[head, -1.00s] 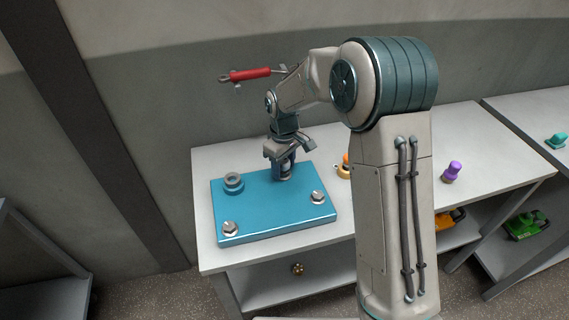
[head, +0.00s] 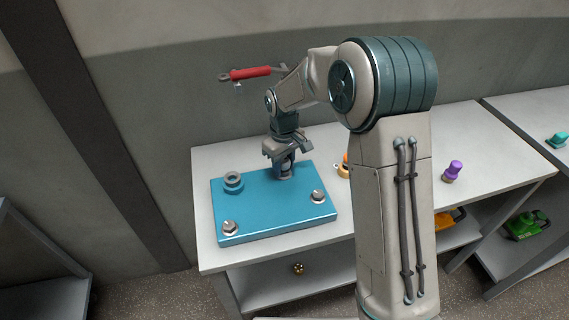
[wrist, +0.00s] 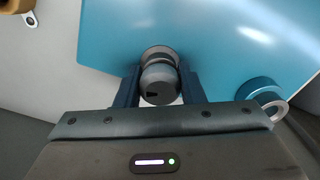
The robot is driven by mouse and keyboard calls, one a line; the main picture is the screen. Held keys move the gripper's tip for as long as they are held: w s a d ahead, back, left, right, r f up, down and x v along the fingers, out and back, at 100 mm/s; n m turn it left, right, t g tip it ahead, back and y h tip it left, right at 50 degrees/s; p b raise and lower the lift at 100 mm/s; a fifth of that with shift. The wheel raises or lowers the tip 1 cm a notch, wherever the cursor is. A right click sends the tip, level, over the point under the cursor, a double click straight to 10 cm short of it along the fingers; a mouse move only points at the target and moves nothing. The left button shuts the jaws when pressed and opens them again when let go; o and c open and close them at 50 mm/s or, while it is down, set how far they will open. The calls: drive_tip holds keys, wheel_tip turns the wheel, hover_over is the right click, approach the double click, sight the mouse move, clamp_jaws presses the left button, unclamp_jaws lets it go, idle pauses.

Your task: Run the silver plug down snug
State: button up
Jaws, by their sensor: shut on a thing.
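The silver plug (wrist: 160,84) is a grey, round-headed piece with a dark notch, seen between my fingers in the wrist view. It stands at a grey collar on the blue plate (head: 265,215), at the plate's back right corner in the head view. My gripper (head: 285,168) points down over that corner and is shut on the plug; both fingers (wrist: 160,90) flank it in the wrist view. How deep the plug sits in the collar is hidden.
The plate also bears a raised blue boss with a grey ring (head: 233,180) and two silver bolt heads, one front left (head: 230,228) and one right (head: 318,196). An orange part (head: 343,170) and a purple part (head: 453,171) stand on the white table (head: 210,160).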

drive_tip(key=shift+m, duration=0.8)
drive_tip(key=shift+m+b, duration=0.35)
drive_tip(key=shift+m, duration=0.55)
drive_tip(key=shift+m, duration=0.9)
drive_tip(key=shift+m, duration=0.8)
